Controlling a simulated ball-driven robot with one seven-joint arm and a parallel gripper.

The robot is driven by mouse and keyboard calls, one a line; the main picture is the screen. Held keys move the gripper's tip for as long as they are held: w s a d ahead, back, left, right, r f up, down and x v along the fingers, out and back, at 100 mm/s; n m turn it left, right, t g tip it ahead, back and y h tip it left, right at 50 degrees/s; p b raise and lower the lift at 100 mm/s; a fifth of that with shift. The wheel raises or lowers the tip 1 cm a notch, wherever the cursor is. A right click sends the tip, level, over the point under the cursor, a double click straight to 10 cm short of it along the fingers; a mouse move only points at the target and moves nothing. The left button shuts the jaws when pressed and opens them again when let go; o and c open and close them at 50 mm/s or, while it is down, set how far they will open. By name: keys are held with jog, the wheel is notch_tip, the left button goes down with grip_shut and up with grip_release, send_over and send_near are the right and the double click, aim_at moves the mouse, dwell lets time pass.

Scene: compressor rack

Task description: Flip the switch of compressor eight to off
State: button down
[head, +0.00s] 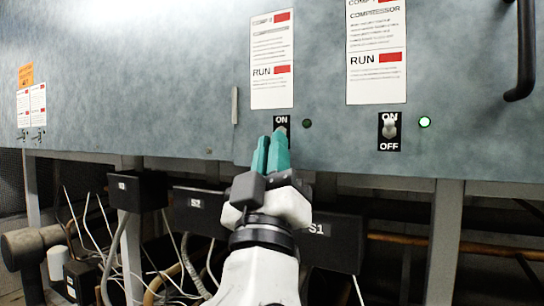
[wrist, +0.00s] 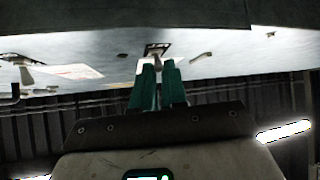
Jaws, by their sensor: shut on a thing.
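My gripper (head: 271,152) has teal fingers and is raised to the panel at a black switch plate (head: 281,119), shut on its switch lever. The plate's "ON" label shows; its lower part and most of the lever are hidden behind the fingers. The indicator (head: 307,123) beside it is dark. The label sheet (head: 272,58) above reads "RUN"; its compressor number is too blurred to read. In the wrist view my gripper (wrist: 158,85) has its tips at the switch plate (wrist: 157,49).
Right of my gripper is another switch (head: 390,128) marked ON and OFF, with a lit green indicator (head: 424,122). A dark handle (head: 522,60) sticks out at the upper right. Below the panel are black boxes (head: 137,190), cables and pipes. More labels (head: 31,105) and small switches are far left.

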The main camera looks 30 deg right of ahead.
jog(key=c, duration=1.2)
grip_release()
jog(key=shift+o, duration=0.2)
jog(key=b+v, duration=0.2)
jog(key=v, duration=0.8)
jog(key=shift+s+f, duration=0.2)
jog(key=shift+f, duration=0.15)
jog(key=shift+a, duration=0.15)
